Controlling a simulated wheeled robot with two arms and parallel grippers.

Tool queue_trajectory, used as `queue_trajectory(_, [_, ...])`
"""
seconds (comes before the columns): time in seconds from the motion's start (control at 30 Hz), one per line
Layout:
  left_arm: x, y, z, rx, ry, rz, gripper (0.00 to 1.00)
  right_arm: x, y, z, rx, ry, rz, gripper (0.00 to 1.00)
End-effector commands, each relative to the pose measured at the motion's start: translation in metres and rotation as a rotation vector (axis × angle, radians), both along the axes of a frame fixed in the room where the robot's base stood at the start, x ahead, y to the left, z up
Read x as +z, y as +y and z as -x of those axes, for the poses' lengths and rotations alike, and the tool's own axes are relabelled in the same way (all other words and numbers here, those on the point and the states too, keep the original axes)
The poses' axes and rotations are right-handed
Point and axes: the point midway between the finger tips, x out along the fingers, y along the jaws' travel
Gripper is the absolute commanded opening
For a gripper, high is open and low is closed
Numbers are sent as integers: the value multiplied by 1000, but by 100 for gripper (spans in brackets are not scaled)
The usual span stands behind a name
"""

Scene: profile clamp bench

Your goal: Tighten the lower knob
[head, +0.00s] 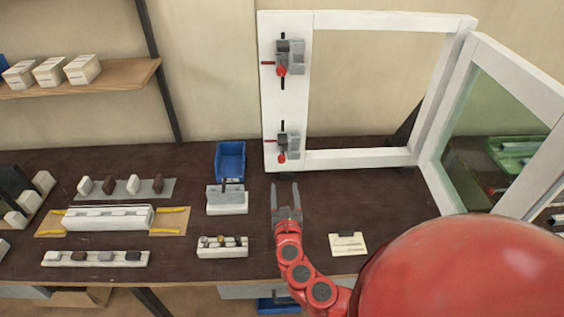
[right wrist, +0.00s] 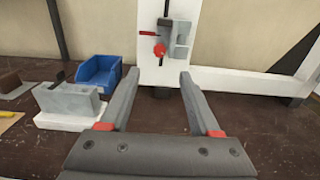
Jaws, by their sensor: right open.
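The lower knob (head: 282,158) is red and sits on the lower clamp (head: 289,141), on the left post of the white frame (head: 286,108). In the right wrist view the lower knob (right wrist: 159,50) shows ahead, above the gap between my fingers. A second clamp (head: 290,57) with a red knob (head: 281,71) is higher on the same post. My right gripper (head: 287,190) is open and empty, below and in front of the lower knob, apart from it. It also shows in the right wrist view (right wrist: 158,98). My left gripper is not in view.
A blue bin (head: 230,160) and a grey block on a white base (head: 227,199) stand left of my right gripper. An open glazed sash (head: 500,130) is at the right. The bench between is clear.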

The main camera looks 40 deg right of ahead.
Motion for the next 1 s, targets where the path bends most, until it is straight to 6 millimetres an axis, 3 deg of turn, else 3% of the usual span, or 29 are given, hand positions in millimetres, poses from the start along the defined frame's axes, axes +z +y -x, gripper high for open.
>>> queue_trajectory(0.5, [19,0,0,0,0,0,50,2,-47,-79,-1,-2,-5,63])
queue_trajectory(0.73, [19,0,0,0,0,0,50,2,-59,-97,0,-3,-2,63])
queue_trajectory(1.0, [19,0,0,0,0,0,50,0,-61,-100,2,-1,-2,63])
